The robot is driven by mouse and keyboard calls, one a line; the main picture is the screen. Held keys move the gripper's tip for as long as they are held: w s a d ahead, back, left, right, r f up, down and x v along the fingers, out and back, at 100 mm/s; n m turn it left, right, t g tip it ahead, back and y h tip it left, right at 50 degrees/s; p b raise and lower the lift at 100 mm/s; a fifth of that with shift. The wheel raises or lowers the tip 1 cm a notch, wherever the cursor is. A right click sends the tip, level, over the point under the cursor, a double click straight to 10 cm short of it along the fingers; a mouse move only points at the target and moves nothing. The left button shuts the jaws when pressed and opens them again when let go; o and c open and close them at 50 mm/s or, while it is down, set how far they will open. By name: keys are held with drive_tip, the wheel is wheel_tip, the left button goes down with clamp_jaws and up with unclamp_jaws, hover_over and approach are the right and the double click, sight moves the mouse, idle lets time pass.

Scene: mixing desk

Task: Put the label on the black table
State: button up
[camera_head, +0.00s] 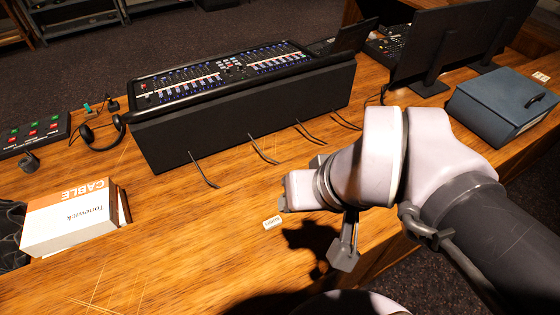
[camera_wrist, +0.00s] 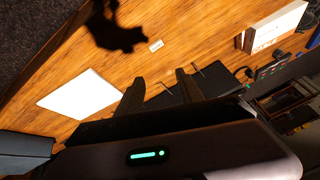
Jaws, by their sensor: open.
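A small white label (camera_head: 272,223) with dark print lies flat on the wooden desk, near the front. It also shows in the wrist view (camera_wrist: 156,45), a little beyond my fingertips. My gripper (camera_wrist: 158,78) is open and empty, its two dark fingers apart and pointing toward the label without touching it. In the head view my arm comes in from the right and ends beside the label, above the desk. I cannot make out a black table in either view; the desk top is brown wood.
A black mixing console (camera_head: 240,100) with cables stands behind the label. A white book (camera_head: 72,215) lies at left, headphones (camera_head: 100,132) beyond it. A blue case (camera_head: 503,105) and monitors (camera_head: 445,45) stand right. A white flat rectangle (camera_wrist: 80,93) lies on the desk.

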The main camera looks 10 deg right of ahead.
drive_tip(key=w+a+f+n+g+p, duration=0.1)
drive_tip(key=w+n+g+p, duration=0.15)
drive_tip(key=w+n, duration=0.6)
drive_tip(key=n+g+h, duration=0.2)
drive_tip(key=n, duration=1.1)
approach(273, 221)
drive_tip(key=f+b, duration=0.2)
drive_tip(key=b, duration=0.1)
drive_tip(key=shift+d+f+g+b, duration=0.25)
drive_tip(key=shift+d+f+b, duration=0.05)
drive_tip(key=shift+d+f, duration=0.1)
drive_tip(key=f, duration=0.2)
drive_tip(key=f+b, duration=0.1)
drive_tip(key=f, duration=0.1)
drive_tip(key=f+b, duration=0.1)
drive_tip(key=shift+w+a+f, duration=0.15)
drive_tip(key=shift+a+f, duration=0.25)
drive_tip(key=shift+r, duration=0.15)
clamp_jaws()
